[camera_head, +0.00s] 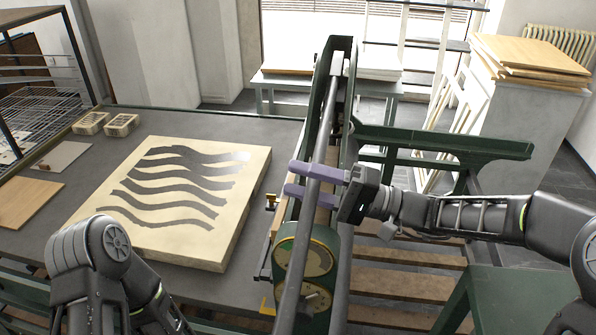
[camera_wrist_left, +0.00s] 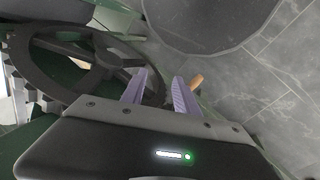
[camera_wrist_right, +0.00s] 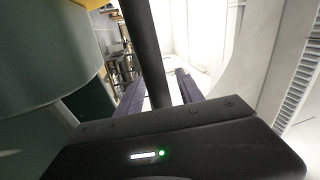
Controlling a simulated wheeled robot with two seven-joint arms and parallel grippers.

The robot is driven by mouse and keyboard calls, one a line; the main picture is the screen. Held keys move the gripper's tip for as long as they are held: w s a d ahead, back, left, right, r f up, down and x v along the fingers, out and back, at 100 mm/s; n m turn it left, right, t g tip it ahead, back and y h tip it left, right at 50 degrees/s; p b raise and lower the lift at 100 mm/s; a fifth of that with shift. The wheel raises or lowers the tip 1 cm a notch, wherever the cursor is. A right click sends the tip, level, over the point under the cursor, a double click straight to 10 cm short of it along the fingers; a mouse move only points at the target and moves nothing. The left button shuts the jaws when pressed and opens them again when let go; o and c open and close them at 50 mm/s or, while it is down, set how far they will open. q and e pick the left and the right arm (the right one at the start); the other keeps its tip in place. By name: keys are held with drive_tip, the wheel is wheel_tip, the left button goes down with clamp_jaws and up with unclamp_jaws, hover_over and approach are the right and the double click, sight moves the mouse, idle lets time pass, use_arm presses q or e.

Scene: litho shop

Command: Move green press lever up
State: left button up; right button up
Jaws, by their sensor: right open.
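The green press (camera_head: 440,142) stands at the middle right of the head view. Its long dark grey lever bar (camera_head: 325,135) slopes from the far top down towards me. My right gripper (camera_head: 314,182) reaches in from the right with its purple fingers apart, one on each side of the bar. In the right wrist view the dark bar (camera_wrist_right: 146,50) runs down between the open fingers (camera_wrist_right: 160,92). Contact with the fingers cannot be told. My left gripper (camera_wrist_left: 160,90) is open and empty in its wrist view, near a large dark toothed wheel (camera_wrist_left: 80,55).
A pale stone slab (camera_head: 235,215) with dark wavy stripes lies on the grey table (camera_head: 270,125) left of the press. Wooden slats (camera_head: 405,282) lie right of the lever. A wooden handle (camera_wrist_left: 196,81) shows beside the left fingers. Boards (camera_head: 525,52) are stacked at the back right.

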drive_tip(key=shift+w+a, duration=0.1)
drive_tip(key=shift+a, duration=0.25)
drive_tip(key=shift+c, duration=0.3)
clamp_jaws()
idle(1.0)
